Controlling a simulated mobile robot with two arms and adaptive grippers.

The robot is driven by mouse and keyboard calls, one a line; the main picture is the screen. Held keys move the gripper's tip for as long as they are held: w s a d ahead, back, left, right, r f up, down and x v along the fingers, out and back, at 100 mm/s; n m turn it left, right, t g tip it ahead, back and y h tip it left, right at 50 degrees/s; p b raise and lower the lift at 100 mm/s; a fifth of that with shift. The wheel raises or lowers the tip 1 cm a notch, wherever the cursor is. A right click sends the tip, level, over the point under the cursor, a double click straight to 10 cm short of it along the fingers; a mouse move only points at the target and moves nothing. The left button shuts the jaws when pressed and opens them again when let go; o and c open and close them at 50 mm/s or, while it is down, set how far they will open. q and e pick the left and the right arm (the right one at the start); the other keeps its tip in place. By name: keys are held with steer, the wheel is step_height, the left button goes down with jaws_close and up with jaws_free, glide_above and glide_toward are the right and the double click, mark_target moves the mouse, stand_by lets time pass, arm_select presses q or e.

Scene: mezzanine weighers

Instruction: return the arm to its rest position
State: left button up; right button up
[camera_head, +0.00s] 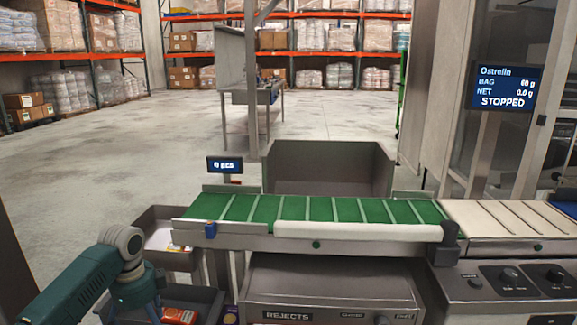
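My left arm (83,287) comes in from the lower left. It is dark teal with a grey joint, and bends downward beside a grey bin. Its lower end runs out at the bottom edge, so its gripper is not seen. My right arm and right gripper are not in view.
A green slatted conveyor (290,208) crosses the middle, beside a cream belt (505,219). Below are a REJECTS box (335,280), an upper grey bin (165,222) and a lower bin with an orange-red packet (180,315). A screen (505,88) reads STOPPED. Open floor lies behind.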

arm_select(q)
steer(key=s+d+f+n+t+h, duration=0.1)
steer(key=s+d+f+n, duration=0.5)
steer(key=s+d+f, duration=0.95)
steer(key=s+a+f+n+p, duration=0.1)
steer(key=s+n+p, duration=0.2)
steer(key=s+p, duration=0.8)
steer(key=s+a+f+n+p, duration=0.1)
steer(key=s+n+p, duration=0.3)
steer(key=s+p, duration=0.7)
steer(key=s+a+f+n+y+p, duration=0.1)
steer(key=s+a+f+n+p, duration=0.1)
steer(key=s+p, duration=0.9)
steer(key=s+n, duration=0.1)
steer(key=s, duration=0.2)
steer(key=shift+s+a+n, duration=0.2)
steer(key=shift+s+n, duration=0.1)
steer(key=shift+s, duration=0.05)
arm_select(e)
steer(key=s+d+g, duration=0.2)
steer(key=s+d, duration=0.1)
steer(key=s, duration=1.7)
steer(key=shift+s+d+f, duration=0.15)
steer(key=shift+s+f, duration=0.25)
